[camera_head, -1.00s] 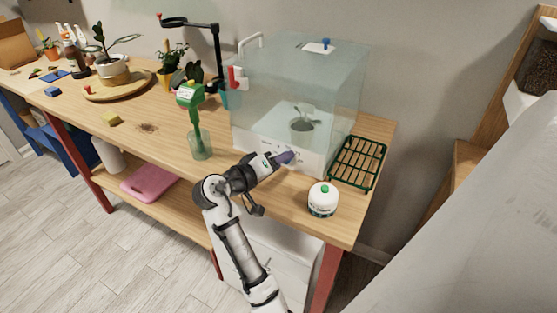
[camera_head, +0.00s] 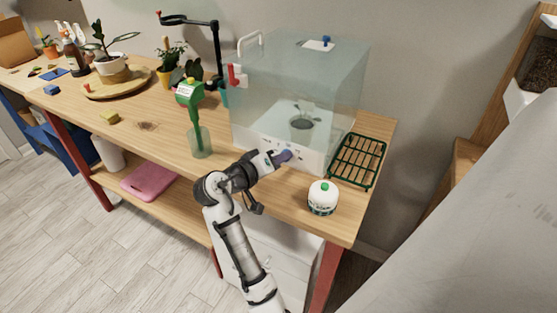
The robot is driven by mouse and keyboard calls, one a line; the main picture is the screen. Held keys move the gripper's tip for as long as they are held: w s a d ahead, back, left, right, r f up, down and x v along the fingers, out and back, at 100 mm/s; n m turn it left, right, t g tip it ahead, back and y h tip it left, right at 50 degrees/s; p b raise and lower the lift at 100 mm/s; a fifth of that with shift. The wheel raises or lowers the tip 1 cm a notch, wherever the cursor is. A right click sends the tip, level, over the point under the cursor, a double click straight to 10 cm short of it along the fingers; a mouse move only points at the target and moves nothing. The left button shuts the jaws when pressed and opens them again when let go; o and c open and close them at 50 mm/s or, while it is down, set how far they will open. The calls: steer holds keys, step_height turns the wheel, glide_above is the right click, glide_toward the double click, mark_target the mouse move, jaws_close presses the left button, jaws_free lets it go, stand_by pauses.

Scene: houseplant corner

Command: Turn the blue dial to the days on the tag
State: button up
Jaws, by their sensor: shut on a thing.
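A clear box (camera_head: 262,95) with a white front panel (camera_head: 306,160) stands on the wooden bench. My gripper (camera_head: 284,156) reaches the panel from the front left, its purplish fingers shut at the panel's controls. The blue dial is hidden at the fingertips, so its setting cannot be read. A white card (camera_head: 317,46) lies on the box's lid with a small blue piece (camera_head: 327,39) at its edge. It may be the tag; any writing on it is too small to read.
A green rack (camera_head: 358,160) lies right of the box, with a white jar (camera_head: 322,198) in front of it. A green tool stands in a clear glass (camera_head: 200,143) left of my gripper. Potted plants stand further left. Bare bench lies at the front left.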

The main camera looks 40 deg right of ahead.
steer(key=m+t+y+b, duration=0.1)
steer(key=m, duration=0.1)
steer(key=shift+s+m, duration=0.1)
steer(key=shift+m, duration=0.3)
steer(key=m+t, duration=0.1)
steer(key=m, duration=0.1)
steer(key=m+t+y+b, duration=0.1)
steer(key=shift+s+m, duration=0.2)
steer(key=shift+m, duration=0.2)
steer(key=m+t+b, duration=0.1)
steer(key=m, duration=0.1)
steer(key=m+t+y+b, duration=0.1)
steer(key=shift+s+d+f+m+t+b, duration=0.1)
steer(key=shift+s+d+m+t+b, duration=0.1)
steer(key=shift+m+t+b, duration=0.15)
steer(key=shift+s+m+t+b, duration=0.1)
steer(key=shift+m+t+b, duration=0.65)
steer(key=shift+m+b, duration=0.6)
steer(key=shift+m, duration=0.4)
steer(key=o, duration=1)
